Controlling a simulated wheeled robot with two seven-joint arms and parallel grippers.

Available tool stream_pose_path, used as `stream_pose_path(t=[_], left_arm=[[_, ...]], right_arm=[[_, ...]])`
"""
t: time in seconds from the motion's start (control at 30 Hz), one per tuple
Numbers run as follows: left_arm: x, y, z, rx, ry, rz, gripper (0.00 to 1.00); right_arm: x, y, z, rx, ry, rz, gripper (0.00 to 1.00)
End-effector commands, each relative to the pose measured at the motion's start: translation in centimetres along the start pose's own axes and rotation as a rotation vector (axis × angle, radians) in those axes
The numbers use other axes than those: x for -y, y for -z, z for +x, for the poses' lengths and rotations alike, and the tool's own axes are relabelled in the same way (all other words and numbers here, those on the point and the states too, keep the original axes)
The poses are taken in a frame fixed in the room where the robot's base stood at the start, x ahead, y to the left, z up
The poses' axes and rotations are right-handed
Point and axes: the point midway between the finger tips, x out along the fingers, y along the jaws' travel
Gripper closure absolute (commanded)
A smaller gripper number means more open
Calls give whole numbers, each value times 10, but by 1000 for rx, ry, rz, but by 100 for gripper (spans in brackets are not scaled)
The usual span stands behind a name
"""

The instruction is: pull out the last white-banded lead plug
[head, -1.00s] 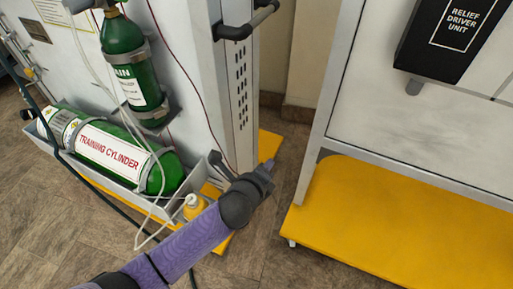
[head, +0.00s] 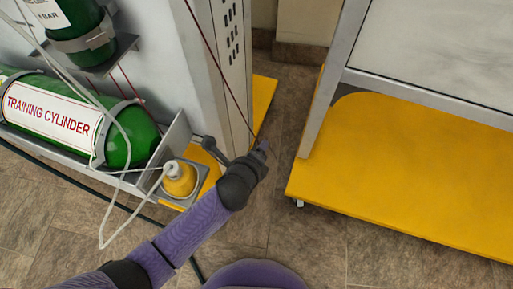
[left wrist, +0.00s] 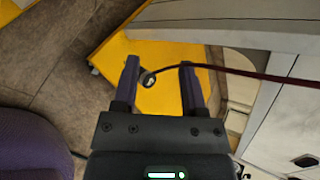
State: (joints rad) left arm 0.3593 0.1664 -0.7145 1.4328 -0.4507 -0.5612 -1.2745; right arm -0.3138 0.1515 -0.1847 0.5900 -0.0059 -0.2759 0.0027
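A thin dark red lead (head: 216,56) hangs down the cabinet side in the head view and reaches my left gripper (head: 262,150). In the left wrist view the lead (left wrist: 250,74) comes in from the right, past the right fingertip. It ends in a small dark round plug (left wrist: 148,80) with a pale spot, nearer the left finger. My left gripper (left wrist: 159,75) has its fingers well apart, with the plug showing between them. I cannot tell whether the plug touches a finger, and a white band is not clear. The right gripper is not in view.
A yellow-based stand (head: 400,180) is on the right. Bare floor (head: 275,185) lies between the stand and the cabinet.

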Motion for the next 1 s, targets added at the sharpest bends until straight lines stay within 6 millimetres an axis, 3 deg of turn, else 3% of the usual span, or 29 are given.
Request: stream_pose_path(t=[0.37,0.73,1.0], left_arm=[[2,-1,-6,1,1,1,36],[6,-4,-86,2,2,2,36],[0,0,-100,0,0,0,36]], right_arm=[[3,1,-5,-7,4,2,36],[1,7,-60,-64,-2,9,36],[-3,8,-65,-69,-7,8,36]])
